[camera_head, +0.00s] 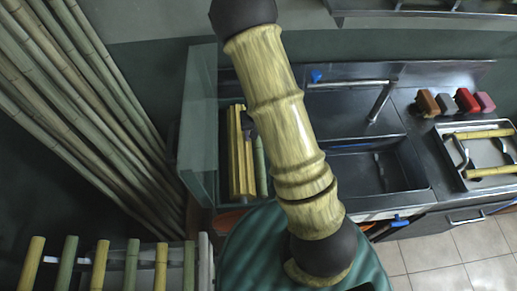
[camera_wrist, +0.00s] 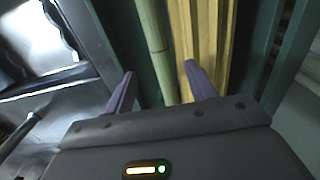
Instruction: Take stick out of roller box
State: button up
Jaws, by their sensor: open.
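In the wrist view my gripper (camera_wrist: 159,74) is open, with two purple fingers apart. A green stick (camera_wrist: 155,45) runs through the picture between the two fingertips. I cannot tell whether it is at fingertip depth or beyond, and neither finger clearly touches it. Yellow grooved pieces (camera_wrist: 205,40) stand just right of it, behind the right finger, within dark green walls (camera_wrist: 250,45). In the head view the green stick (camera_head: 260,168) shows beside the yellow pieces (camera_head: 237,155), near a glass panel (camera_head: 198,120).
A steel sink (camera_head: 372,168) with a tap (camera_head: 380,100) lies to the right. Beyond it are a tray (camera_head: 462,160) with yellow sticks and tongs, and small coloured blocks (camera_head: 428,103). Tall bamboo poles (camera_head: 75,85) lean at left; several short sticks (camera_head: 100,265) stand at lower left.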

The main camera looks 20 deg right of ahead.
aim_at(258, 150)
jog(key=shift+f, duration=0.9)
jog(key=shift+s+a+f+p, duration=0.1)
jog(key=shift+s+f+p, duration=0.1)
jog(key=shift+f, duration=0.65)
jog(key=shift+s+d+f+p, duration=0.1)
jog(key=shift+f+p, duration=0.05)
jog(key=shift+f, duration=0.75)
jog(key=shift+s+a+f+p, duration=0.1)
jog(key=shift+f+p, duration=0.1)
jog(key=shift+f, duration=0.65)
grip_shut()
